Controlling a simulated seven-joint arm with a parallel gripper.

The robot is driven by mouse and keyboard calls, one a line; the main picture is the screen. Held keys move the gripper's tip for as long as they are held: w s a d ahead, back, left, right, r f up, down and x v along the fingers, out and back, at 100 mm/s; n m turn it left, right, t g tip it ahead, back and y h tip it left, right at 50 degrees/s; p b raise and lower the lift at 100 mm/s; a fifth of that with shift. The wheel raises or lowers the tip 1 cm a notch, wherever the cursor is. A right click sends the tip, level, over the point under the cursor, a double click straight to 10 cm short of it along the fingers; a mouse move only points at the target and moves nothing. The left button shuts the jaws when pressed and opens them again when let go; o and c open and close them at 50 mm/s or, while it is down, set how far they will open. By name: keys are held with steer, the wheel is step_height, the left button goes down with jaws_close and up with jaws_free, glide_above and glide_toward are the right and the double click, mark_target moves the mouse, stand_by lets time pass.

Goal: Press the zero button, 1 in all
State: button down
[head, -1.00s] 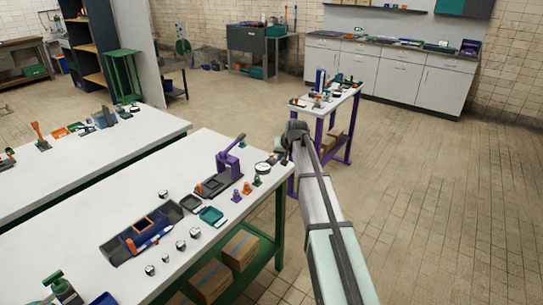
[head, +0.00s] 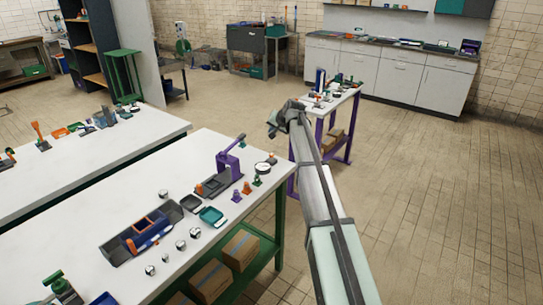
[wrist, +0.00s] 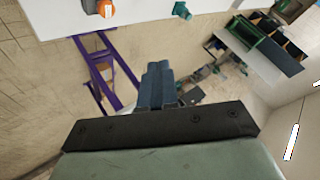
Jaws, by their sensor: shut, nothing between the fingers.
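I cannot make out a zero button in either view. A dark round thing with a white face (head: 262,167) stands near the far right corner of the near white table (head: 150,190); any button on it is too small to tell. My gripper (head: 271,129) is in the air above and beyond that corner, apart from the table. In the wrist view its blue-grey fingers (wrist: 158,85) are shut together with nothing between them.
A purple-legged table (head: 335,100) with small items lies beyond my arm. The floor at right is clear.

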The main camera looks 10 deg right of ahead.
mark_target(273, 156)
steer(key=shift+f, duration=4.4)
steer(key=shift+f, duration=1.3)
steer(key=shift+r, duration=0.1)
stand_by(0.4)
steer(key=shift+r, duration=1.2)
steer(key=shift+r, duration=2.55)
